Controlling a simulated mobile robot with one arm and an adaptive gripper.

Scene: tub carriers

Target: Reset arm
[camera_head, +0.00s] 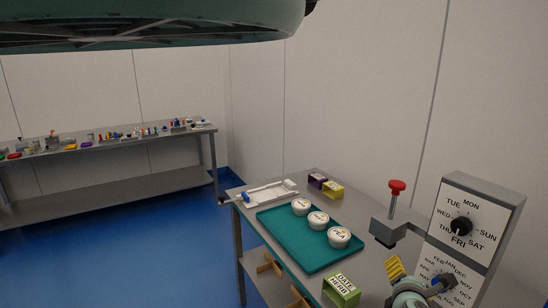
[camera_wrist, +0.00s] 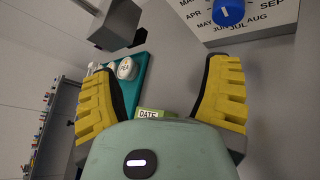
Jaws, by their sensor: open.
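My gripper (camera_wrist: 163,105) is open and empty in the wrist view, its two yellow ribbed fingers wide apart. In the head view it shows at the lower right (camera_head: 394,270), above the grey table (camera_head: 375,262) and in front of the dial column. A teal tray (camera_head: 277,232) on the table holds three white round tubs: one at the back (camera_head: 300,207), one in the middle (camera_head: 318,220), and one in front (camera_head: 339,237) marked PEA. A green block (camera_head: 341,290) labelled DATE HERB stands in front of the tray, left of my gripper.
A dial column (camera_head: 478,200) with weekday and month dials stands at the right. A red-knobbed grey device (camera_head: 391,228) is beside it. A white tray (camera_head: 265,193), a purple block (camera_head: 317,181) and a yellow block (camera_head: 333,190) are at the back. A cluttered bench (camera_head: 100,146) stands far left; blue floor between is clear.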

